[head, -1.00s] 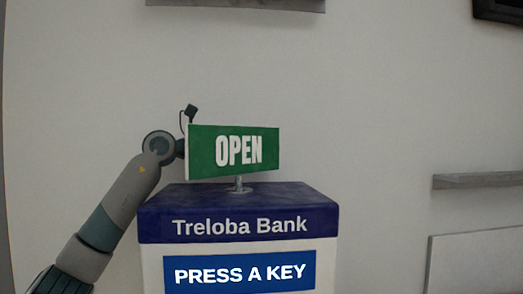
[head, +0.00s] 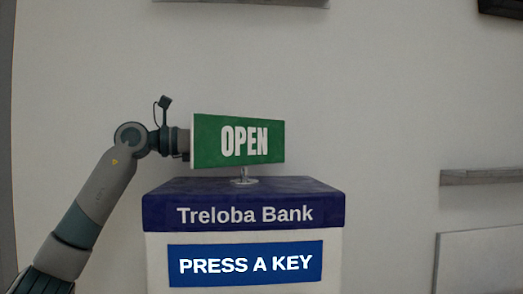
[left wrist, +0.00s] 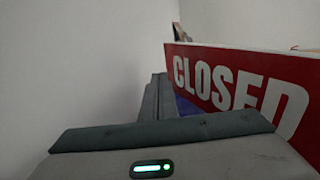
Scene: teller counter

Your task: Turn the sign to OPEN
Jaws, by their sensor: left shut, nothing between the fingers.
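The sign (head: 208,142) stands on a short metal post on top of the kiosk (head: 160,214). Its green face reading OPEN faces the head camera, slightly angled, with the left edge nearer. Its red CLOSED face (left wrist: 215,62) shows in the left wrist view, so my left gripper is on the back side. My left gripper (left wrist: 158,82) is shut and empty, its fingers pointing along the red face, left of the lettering. Whether the fingers touch the sign is unclear. In the head view the sign hides the fingertips. My right gripper is in neither view.
The kiosk reads Treloba Bank and has a blue PRESS A KEY panel (head: 246,264). A plain wall (head: 390,110) stands behind. A narrow grey ledge (head: 485,177) is at the right. The space right of the sign looks free.

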